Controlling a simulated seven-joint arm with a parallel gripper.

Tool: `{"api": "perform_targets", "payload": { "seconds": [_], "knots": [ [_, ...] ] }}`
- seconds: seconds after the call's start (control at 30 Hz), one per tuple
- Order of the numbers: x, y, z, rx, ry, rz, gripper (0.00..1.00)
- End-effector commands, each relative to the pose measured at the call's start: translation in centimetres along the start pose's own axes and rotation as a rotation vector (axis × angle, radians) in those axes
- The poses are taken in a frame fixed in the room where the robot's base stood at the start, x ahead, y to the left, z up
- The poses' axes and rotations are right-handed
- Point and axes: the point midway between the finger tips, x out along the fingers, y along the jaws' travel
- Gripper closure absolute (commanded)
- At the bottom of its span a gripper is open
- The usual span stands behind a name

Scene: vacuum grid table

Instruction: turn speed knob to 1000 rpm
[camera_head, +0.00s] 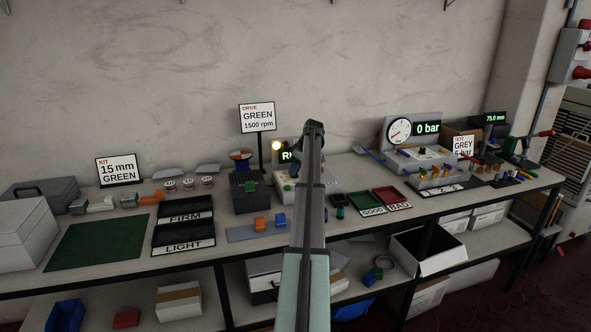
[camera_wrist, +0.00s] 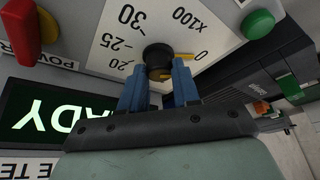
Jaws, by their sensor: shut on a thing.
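The speed knob (camera_wrist: 158,56) is black with a yellow pointer, on a pale dial plate (camera_wrist: 120,20) in the wrist view. The dial is marked 0, 20, 25, 30 and x100. The yellow pointer sticks out to the right, close to the 0 mark. My gripper (camera_wrist: 158,82) has its two blue fingers shut on the knob, one on each side. In the head view my arm covers the knob and my gripper's fingertips. The drive's display (camera_head: 287,156) is partly hidden there; in the wrist view the display (camera_wrist: 45,115) reads upside down, ending in "ADY".
A green button (camera_wrist: 257,24) and a red switch (camera_wrist: 20,30) flank the dial. A dark block (camera_head: 250,190) stands left of the drive; green and red trays (camera_head: 391,197) lie to the right.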

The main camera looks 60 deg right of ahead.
Motion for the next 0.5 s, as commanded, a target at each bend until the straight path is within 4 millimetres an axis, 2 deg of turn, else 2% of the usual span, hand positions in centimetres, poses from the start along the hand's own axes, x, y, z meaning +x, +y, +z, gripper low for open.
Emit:
{"api": "perform_targets", "payload": {
  "seconds": [0.07, 0.27, 0.5],
  "knots": [
    [-0.02, 0.0, 0.0, 0.0, 0.0, 0.0, 0.99],
    [-0.02, -0.04, 0.01, 0.012, 0.0, 0.005, 0.99],
    [-0.03, -0.2, 0.05, 0.102, 0.0, 0.043, 0.99]
  ]
}}
